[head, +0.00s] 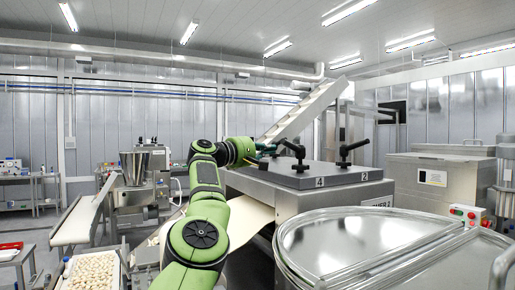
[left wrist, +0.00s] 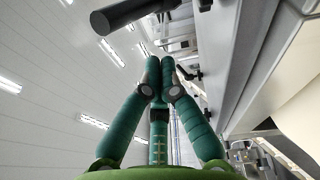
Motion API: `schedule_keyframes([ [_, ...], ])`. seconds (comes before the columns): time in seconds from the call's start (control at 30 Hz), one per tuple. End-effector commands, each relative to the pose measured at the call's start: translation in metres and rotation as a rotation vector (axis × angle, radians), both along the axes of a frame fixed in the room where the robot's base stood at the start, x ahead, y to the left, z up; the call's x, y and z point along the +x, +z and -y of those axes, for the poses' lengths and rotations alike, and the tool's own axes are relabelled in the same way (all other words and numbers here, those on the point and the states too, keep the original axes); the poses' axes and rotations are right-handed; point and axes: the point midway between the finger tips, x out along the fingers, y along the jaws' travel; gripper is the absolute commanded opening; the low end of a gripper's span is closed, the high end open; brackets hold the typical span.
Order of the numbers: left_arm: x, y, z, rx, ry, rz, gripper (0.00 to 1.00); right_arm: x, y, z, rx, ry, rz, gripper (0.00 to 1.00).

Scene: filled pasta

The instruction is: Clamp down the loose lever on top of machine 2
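A black lever (head: 354,148) stands tilted by the 2, and another black lever (head: 293,149) stands further left. I cannot tell which is loose. My left gripper (head: 266,148) is at the plate's left side, close to the left lever. In the left wrist view its teal fingers (left wrist: 160,66) meet at the tips, with nothing seen between them. A dark lever handle (left wrist: 125,13) shows above and left of the tips, apart from them. My right gripper is not in view.
A large round-cornered vessel with a clear lid (head: 350,245) stands in front of the machine. An inclined conveyor (head: 303,112) rises behind it. At the left are a white conveyor (head: 80,218) and a tray of filled pasta (head: 93,272). A steel cabinet (head: 432,182) stands at the right.

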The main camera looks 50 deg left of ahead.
Motion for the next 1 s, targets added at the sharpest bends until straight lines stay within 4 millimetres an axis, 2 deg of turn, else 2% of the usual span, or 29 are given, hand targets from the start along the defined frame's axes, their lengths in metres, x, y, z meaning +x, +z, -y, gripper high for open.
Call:
schedule_keyframes([
  [0.2,0.003,0.003,0.017,0.001,-0.001,0.001,0.00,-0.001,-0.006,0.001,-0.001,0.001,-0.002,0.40],
  [0.7,0.003,0.003,0.020,0.000,0.001,0.000,0.00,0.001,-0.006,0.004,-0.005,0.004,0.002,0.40],
  [1.0,0.007,0.003,0.029,0.000,0.040,0.000,0.00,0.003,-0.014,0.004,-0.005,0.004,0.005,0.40],
])
